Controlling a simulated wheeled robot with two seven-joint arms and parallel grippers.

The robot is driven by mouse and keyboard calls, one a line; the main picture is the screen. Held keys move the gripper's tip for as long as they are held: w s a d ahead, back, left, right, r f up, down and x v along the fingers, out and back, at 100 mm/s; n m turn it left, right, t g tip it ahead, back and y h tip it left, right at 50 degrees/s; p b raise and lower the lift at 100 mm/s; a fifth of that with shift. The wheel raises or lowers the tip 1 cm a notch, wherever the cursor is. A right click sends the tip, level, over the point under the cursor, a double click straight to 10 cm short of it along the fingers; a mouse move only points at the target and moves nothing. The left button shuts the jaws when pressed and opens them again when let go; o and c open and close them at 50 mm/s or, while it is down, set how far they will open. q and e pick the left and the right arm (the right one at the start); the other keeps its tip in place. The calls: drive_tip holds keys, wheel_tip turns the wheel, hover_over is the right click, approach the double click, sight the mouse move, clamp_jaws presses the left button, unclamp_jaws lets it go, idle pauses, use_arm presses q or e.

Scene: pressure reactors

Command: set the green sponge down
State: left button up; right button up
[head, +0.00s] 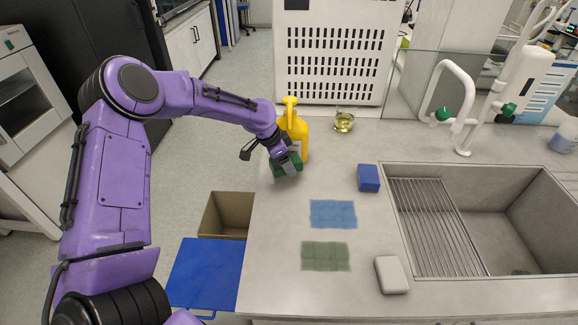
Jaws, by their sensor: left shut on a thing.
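The green sponge (287,168) is in my left gripper (283,158), near the left edge of the grey counter. The gripper is shut on it, and its fingers hide part of the sponge. I cannot tell whether the sponge touches the counter. The yellow spray bottle (298,130) stands right behind the gripper. A flat green cloth (325,256) and a flat blue cloth (333,214) lie on the counter in front. My right gripper is not in view.
A blue sponge (368,178) and a pale grey block (391,275) lie left of the sink (490,210) with its rack. A glass beaker (343,121) of yellow liquid stands at the back.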

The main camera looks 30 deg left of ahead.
use_arm(q)
drive_tip(key=shift+w+d+r, duration=0.1)
drive_tip(key=shift+w+d, duration=0.2)
drive_tip(key=shift+d+f, duration=0.1)
drive_tip(key=shift+f, duration=0.1)
wheel_tip(320, 180, down, 3)
drive_tip(key=shift+r+p, duration=0.15)
drive_tip(key=shift+p, duration=0.45)
drive_tip(key=shift+w+f, duration=0.15)
drive_tip(key=shift+f, duration=0.15)
